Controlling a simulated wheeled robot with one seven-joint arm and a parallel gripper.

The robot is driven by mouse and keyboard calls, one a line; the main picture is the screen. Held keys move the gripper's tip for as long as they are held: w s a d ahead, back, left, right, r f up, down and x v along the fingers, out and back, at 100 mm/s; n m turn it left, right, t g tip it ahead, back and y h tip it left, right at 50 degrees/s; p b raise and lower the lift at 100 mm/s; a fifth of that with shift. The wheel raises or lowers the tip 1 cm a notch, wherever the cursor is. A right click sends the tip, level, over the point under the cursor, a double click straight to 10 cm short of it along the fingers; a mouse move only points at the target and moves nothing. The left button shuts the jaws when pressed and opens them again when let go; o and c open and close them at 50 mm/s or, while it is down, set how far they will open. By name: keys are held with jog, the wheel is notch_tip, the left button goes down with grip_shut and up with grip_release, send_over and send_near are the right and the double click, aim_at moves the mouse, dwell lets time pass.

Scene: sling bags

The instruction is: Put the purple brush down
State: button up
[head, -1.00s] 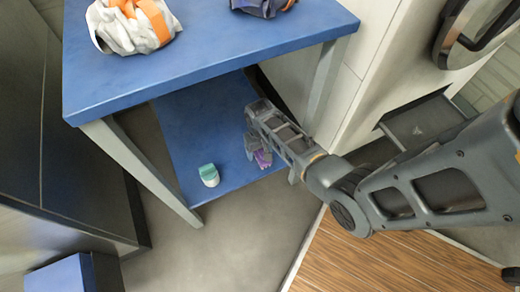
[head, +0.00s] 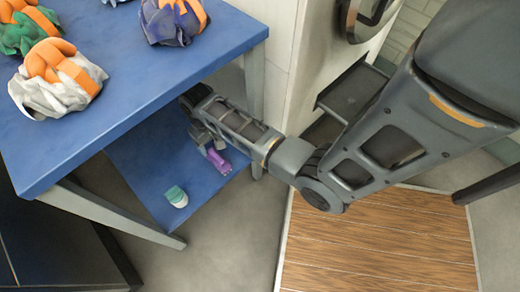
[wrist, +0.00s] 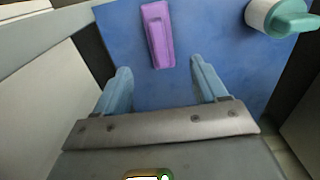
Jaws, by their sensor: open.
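The purple brush (head: 219,161) lies on the blue lower shelf (head: 150,150) of the table, close to its right edge. In the wrist view the brush (wrist: 158,35) lies flat on the blue surface, beyond the fingertips and between their lines. My gripper (wrist: 160,75) is open and empty, with a finger to either side and a gap to the brush. In the head view my gripper (head: 208,143) is under the tabletop beside the brush, partly hidden by my own arm.
A white and teal bottle-like object (head: 176,197) stands on the same shelf, left of the brush. Sling bags, including a white and orange one (head: 60,80), lie on the blue tabletop (head: 120,90). A table leg (head: 254,90) stands close to my arm.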

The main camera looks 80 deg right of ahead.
jog(key=s+a+r+n+t+h, duration=0.1)
jog(key=s+a+r+n+t, duration=0.1)
jog(key=s+a+t, duration=0.35)
jog(key=s+a+r+n+t+h, duration=0.1)
jog(key=s+a+r+n+t, duration=0.15)
jog(key=s+a, duration=0.5)
jog(key=s+a+r+t, duration=0.2)
jog(key=s+r, duration=0.1)
jog(key=r, duration=0.6)
jog(key=s+a+r+n+t+y, duration=0.1)
jog(key=s+r, duration=0.3)
jog(key=r, duration=0.5)
jog(key=s+a+r+n+t+y, duration=0.1)
jog(key=s+a+r+t, duration=0.1)
jog(key=r, duration=0.8)
jog(key=shift+s+a+t, duration=0.4)
jog(key=shift+s+t, duration=0.35)
jog(key=shift+t, duration=0.25)
notch_tip(320, 180, up, 16)
jog(key=p, duration=1.6)
jog(key=shift+o, duration=0.4)
jog(key=shift+r+p, duration=0.4)
jog(key=shift+p, duration=0.1)
jog(key=shift+f, duration=0.1)
